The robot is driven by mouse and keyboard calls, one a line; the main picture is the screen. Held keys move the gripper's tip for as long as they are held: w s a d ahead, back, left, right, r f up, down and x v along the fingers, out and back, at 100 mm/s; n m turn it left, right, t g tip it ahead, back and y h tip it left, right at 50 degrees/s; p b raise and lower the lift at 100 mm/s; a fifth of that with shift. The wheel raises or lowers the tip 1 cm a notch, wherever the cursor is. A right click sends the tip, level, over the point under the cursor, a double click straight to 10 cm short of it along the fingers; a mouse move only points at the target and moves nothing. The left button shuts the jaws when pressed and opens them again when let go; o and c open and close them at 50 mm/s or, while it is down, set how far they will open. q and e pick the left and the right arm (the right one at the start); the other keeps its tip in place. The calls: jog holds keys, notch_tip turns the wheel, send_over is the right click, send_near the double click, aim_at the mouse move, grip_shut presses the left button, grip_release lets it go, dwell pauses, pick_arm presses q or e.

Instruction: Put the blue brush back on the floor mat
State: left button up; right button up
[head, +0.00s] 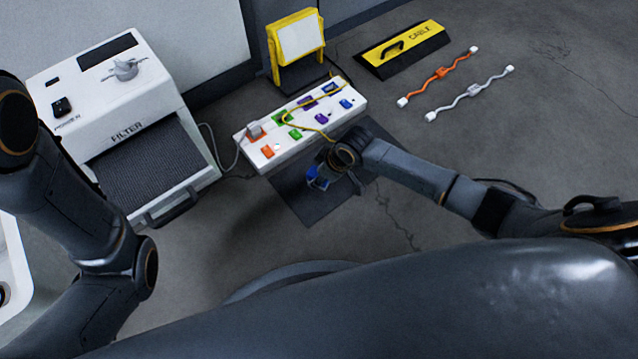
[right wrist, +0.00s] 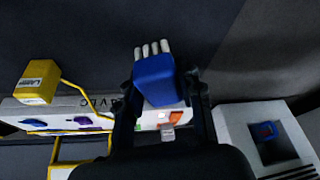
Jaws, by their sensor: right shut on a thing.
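The blue brush (right wrist: 154,80) is between the two fingers of my right gripper (right wrist: 162,98) in the right wrist view, its pale bristles pointing away from the gripper. In the head view the blue brush (head: 316,178) shows beside my right gripper (head: 330,172), partly hidden by it. The dark floor mat (head: 302,205) lies on the floor, and the gripper with the brush is over it in the picture. I cannot tell whether the brush touches the mat. My left arm shows at the left, but its gripper is out of view.
A white power strip (head: 341,118) with coloured switches and a yellow cable lies just behind the mat. A white filter unit (head: 131,72) stands left. A yellow lamp (head: 297,45), a cable ramp (head: 402,49) and orange (head: 438,75) and white (head: 470,92) cables lie beyond.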

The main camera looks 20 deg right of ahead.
jog(key=f+b, duration=0.1)
jog(key=f, duration=0.1)
jog(key=f+b, duration=0.1)
jog(key=shift+w+f, duration=0.2)
jog(key=shift+f, duration=0.15)
jog(key=shift+r, duration=0.15)
jog(key=o, duration=1)
